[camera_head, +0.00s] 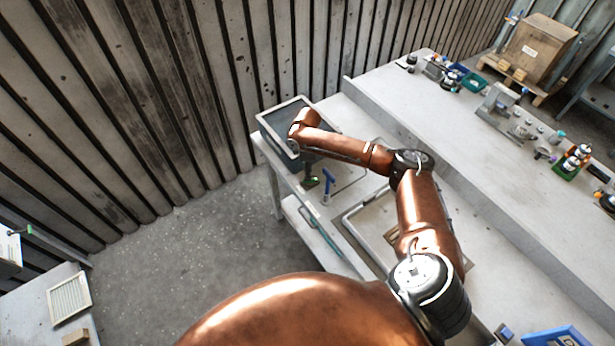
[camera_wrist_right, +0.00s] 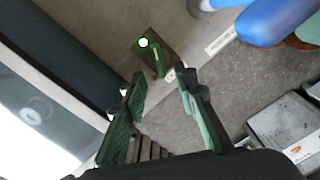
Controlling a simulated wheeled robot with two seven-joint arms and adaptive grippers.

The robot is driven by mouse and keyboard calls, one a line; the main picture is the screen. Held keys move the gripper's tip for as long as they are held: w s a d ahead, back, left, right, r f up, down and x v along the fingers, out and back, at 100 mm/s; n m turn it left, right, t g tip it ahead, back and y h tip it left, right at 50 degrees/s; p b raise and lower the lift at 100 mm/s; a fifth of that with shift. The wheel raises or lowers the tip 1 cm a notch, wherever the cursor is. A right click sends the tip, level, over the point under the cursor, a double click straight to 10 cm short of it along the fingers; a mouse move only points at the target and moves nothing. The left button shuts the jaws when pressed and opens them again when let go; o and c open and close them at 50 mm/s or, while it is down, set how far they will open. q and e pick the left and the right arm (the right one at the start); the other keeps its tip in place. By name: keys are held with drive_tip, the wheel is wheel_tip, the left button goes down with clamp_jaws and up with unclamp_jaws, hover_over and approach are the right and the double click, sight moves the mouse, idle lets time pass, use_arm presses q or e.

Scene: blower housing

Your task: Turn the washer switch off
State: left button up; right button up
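My right gripper (camera_wrist_right: 160,90) is open in the right wrist view, its two green-padded fingers apart with nothing between them. Just beyond the fingertips is a small brown plate (camera_wrist_right: 170,42) with a white round spot (camera_wrist_right: 143,42) and a green lever (camera_wrist_right: 158,64), which looks like the switch. The fingers appear apart from it; the lever's on or off setting cannot be told. In the head view my right gripper (camera_head: 311,179) shows small and dark below the copper wrist, at the bench's left end. The switch cannot be made out there. My left gripper is out of view.
A framed grey basin (camera_head: 268,113) stands at the bench's far left end, partly behind my wrist. A raised shelf (camera_head: 450,115) holds several small parts. Open floor (camera_head: 185,245) lies left of the bench.

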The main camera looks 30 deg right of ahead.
wheel_tip(320, 180, down, 5)
drive_tip(key=shift+r, duration=0.1)
idle(0.3)
clamp_jaws()
drive_tip(key=shift+d, duration=0.15)
